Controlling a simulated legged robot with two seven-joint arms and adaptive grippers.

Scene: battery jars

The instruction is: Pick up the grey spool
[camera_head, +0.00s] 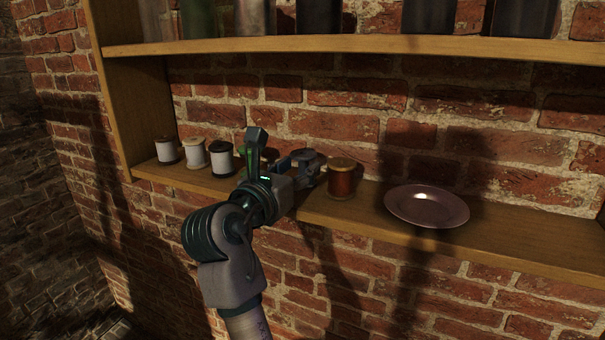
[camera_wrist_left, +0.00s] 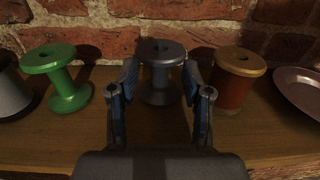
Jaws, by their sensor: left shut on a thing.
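The grey spool (camera_wrist_left: 160,70) stands upright on the lower shelf in the left wrist view, between the two fingers of my left gripper (camera_wrist_left: 160,92). The fingers are shut on its sides. In the head view my left gripper (camera_head: 302,170) reaches in over the shelf edge, and the grey spool's top (camera_head: 308,158) shows beyond it; the rest is mostly hidden by the gripper. My right gripper is not in view.
A brown-red spool (camera_head: 341,178) stands close to the right, and a pink plate (camera_head: 427,206) lies farther right. A green spool (camera_wrist_left: 58,76) is to the left. Several whitish spools (camera_head: 194,152) stand at the far left. An upper shelf (camera_head: 350,44) runs above, with a brick wall behind.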

